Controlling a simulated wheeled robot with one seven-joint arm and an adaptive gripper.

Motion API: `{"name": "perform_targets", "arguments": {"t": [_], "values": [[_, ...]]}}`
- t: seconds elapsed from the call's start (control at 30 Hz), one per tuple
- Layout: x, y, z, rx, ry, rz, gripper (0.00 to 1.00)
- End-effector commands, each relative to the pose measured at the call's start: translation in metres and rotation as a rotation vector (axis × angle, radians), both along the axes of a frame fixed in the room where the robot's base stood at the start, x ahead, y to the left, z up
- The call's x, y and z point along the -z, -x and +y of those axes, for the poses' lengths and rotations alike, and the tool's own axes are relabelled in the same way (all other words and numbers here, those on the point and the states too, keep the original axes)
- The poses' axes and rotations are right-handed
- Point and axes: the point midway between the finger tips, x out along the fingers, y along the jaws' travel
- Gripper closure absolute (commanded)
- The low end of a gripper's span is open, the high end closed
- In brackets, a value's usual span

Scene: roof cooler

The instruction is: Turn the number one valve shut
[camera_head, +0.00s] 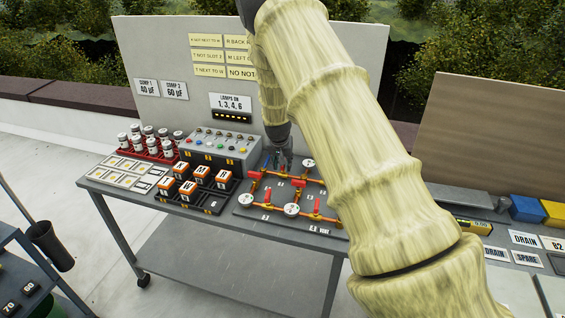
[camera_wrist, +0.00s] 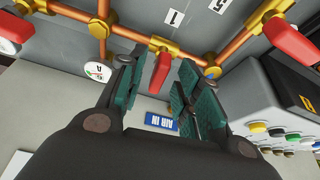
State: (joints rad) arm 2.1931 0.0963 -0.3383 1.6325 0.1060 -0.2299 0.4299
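The number one valve has a red lever handle (camera_wrist: 160,72) on a brass body (camera_wrist: 165,46), in the wrist view below the white "1" label (camera_wrist: 173,18). The lever points across the copper pipe rather than along it. My gripper (camera_wrist: 157,82) has its teal-padded fingers on either side of this lever. It is open, with gaps visible between lever and pads; contact is not visible. In the head view my gripper (camera_head: 282,152) is over the back of the pipe board (camera_head: 245,212), and it hides the number one valve there.
Another red lever (camera_wrist: 290,42) is at the right of the wrist view. A round gauge (camera_wrist: 97,72) is close to my left finger. A blue "AIR IN" label (camera_wrist: 161,122) lies beyond the fingers. The grey lamp box (camera_head: 222,148) stands left of the board.

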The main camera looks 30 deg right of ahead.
Motion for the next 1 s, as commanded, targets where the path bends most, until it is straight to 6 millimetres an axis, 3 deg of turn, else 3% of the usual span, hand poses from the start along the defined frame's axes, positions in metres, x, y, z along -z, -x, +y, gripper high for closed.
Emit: {"name": "perform_targets", "arguments": {"t": [0.23, 0.7, 1.0], "values": [[-0.021, 0.005, 0.006, 0.000, 0.000, -0.001, 0.66], [-0.091, 0.027, 0.026, 0.000, 0.000, -0.001, 0.66], [-0.110, 0.032, 0.031, 0.000, 0.000, -0.001, 0.66]]}}
